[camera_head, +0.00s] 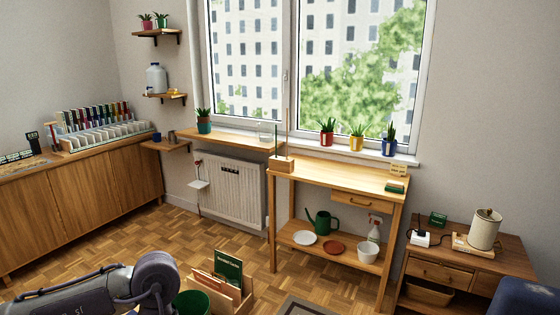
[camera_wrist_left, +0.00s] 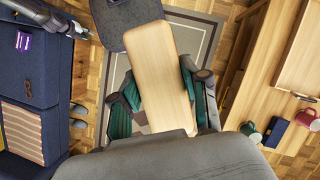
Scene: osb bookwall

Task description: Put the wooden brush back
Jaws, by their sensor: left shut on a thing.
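A long, pale wooden piece with rounded corners, which I take to be the wooden brush (camera_wrist_left: 158,65), fills the middle of the left wrist view. My left gripper (camera_wrist_left: 160,88) is shut on it, with teal finger pads on both sides. Its underside is hidden, so no bristles show. In the head view my left arm comes in at the bottom left, and its gripper is out of the picture. What looks like the end of my right arm (camera_wrist_left: 74,28) shows small at the wrist view's upper left. Its jaws are too small to read.
A wooden bench (camera_head: 352,176) stands under the window, with a watering can (camera_head: 321,222) on its lower shelf. A sideboard (camera_head: 85,195) is at left, and a low cabinet (camera_head: 450,270) at right. A file box (camera_head: 228,287) is near my arm. The parquet between is mostly clear.

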